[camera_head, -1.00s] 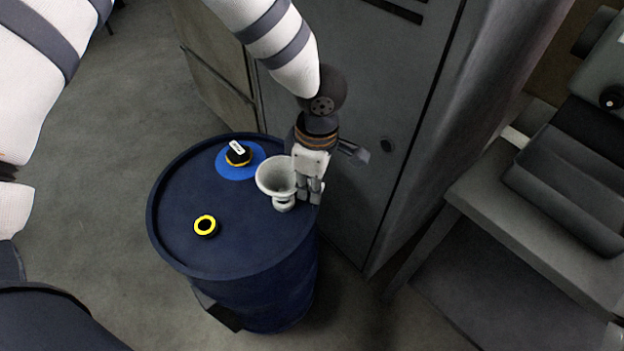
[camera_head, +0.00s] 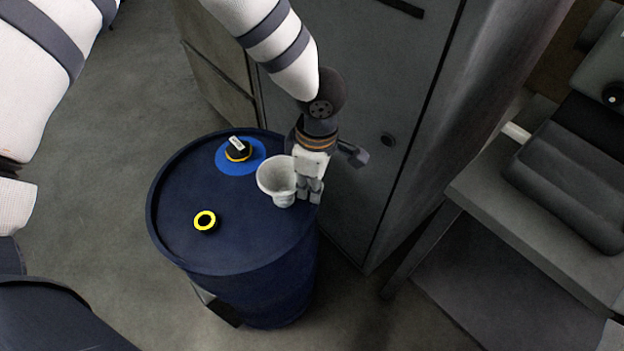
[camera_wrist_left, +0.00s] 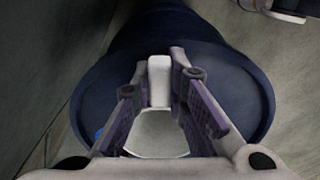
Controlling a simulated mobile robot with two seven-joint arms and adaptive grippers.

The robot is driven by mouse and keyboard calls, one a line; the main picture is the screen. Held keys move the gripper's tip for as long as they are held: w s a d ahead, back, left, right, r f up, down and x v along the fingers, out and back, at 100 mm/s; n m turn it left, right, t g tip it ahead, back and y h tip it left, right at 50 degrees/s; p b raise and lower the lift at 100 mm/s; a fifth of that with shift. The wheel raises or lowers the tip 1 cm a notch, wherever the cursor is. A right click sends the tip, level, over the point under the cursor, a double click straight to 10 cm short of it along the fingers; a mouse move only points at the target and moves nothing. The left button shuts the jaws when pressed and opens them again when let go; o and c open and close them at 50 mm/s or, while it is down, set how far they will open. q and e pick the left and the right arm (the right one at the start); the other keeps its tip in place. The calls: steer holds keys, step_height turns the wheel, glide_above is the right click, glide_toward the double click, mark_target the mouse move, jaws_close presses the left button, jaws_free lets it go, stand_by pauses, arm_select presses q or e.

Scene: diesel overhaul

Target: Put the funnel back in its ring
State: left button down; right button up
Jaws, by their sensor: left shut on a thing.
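The pale grey-white funnel (camera_head: 274,177) is over the right part of the blue drum's top, its wide mouth tilted up toward the head camera. My left gripper (camera_head: 309,192) is at its right side and shut on it. In the left wrist view the fingers (camera_wrist_left: 172,90) close on a white tab (camera_wrist_left: 159,78), with the pale bowl (camera_wrist_left: 160,134) below. I cannot tell whether the funnel touches the drum. A black ring with a yellow rim (camera_head: 205,221) lies on the drum top, left of the funnel; whether it is the funnel's ring is unclear. My right gripper is not in view.
The blue drum (camera_head: 185,190) also carries a black and yellow cap (camera_head: 238,150) on a blue disc. A grey cabinet (camera_head: 365,90) stands close behind the gripper. A grey bench (camera_head: 520,220) is at the right. The front of the drum top is clear.

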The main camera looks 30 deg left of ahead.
arm_select(q)
steer(key=shift+f, duration=0.45)
steer(key=c, duration=1.5)
jaws_free()
